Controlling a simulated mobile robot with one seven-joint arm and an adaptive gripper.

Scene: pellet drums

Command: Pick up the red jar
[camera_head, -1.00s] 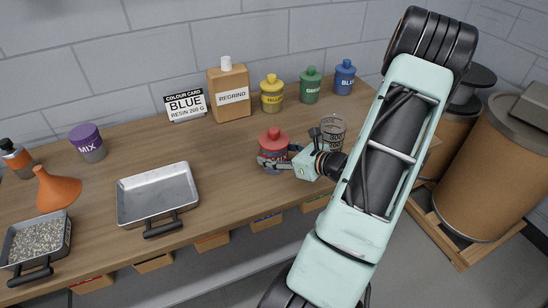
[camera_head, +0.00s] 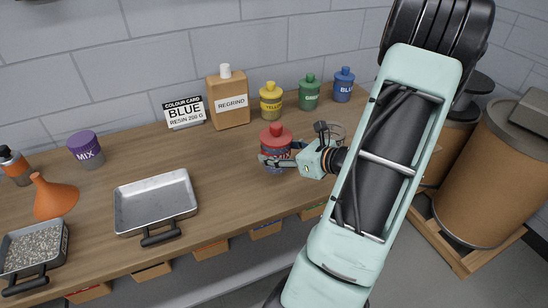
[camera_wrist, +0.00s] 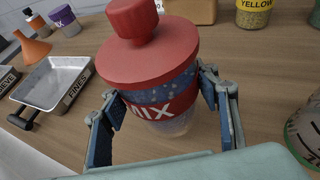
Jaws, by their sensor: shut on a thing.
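The red jar (camera_head: 276,143) has a red lid and knob, a clear body and a red band. It is near the front middle of the wooden table. In the wrist view the jar (camera_wrist: 160,62) fills the middle, and its band shows letters that read "MIX" in part. My gripper (camera_head: 277,160) is shut on the jar, one finger on each side of the body, as the wrist view of the gripper (camera_wrist: 158,100) shows. The jar stands upright between the fingers. I cannot tell whether its base touches the table.
Yellow (camera_head: 271,102), green (camera_head: 309,93) and blue (camera_head: 343,86) jars and the regrind bottle (camera_head: 229,98) line the back. An empty metal tray (camera_head: 152,203) and orange funnel (camera_head: 53,198) are left.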

